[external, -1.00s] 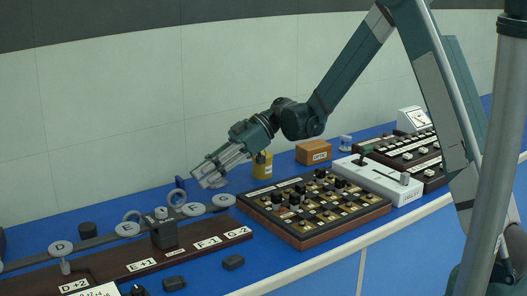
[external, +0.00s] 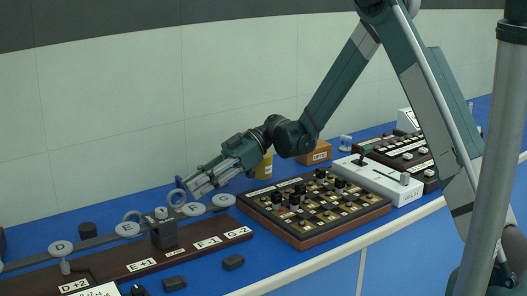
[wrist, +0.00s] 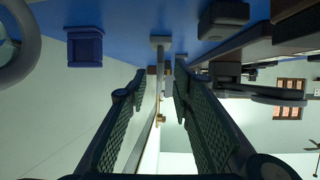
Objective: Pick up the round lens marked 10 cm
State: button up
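A round ring-shaped lens (external: 170,201) stands at the tips of my gripper (external: 190,190) in the external view. A second similar ring (external: 124,218) stands further left. No 10 cm mark is legible on either. In the wrist view my gripper (wrist: 160,82) is open, with a finger at each side. A thin upright piece with a pale foot (wrist: 160,42) shows between the fingers, probably a lens seen edge-on, with gaps on both sides. Part of a large grey ring (wrist: 30,50) shows at upper left of the wrist view.
A dark blue block (wrist: 85,47) lies near the gripper. Lettered grey discs, including one marked D (external: 60,247), and a dark post (external: 165,236) stand along the brown bench (external: 205,252). A switch board (external: 300,236) is to the right, with a yellow container (external: 265,171) behind.

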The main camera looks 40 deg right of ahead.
aim_at(177, 208)
jog(key=shift+a+f, duration=0.25)
jog(key=shift+a, duration=0.35)
jog(key=shift+a, duration=0.15)
jog(key=shift+b+x, duration=0.85)
jog(key=shift+x, duration=1.6)
jog(key=shift+a+r, duration=0.1)
jog(key=shift+r, duration=0.05)
grip_shut()
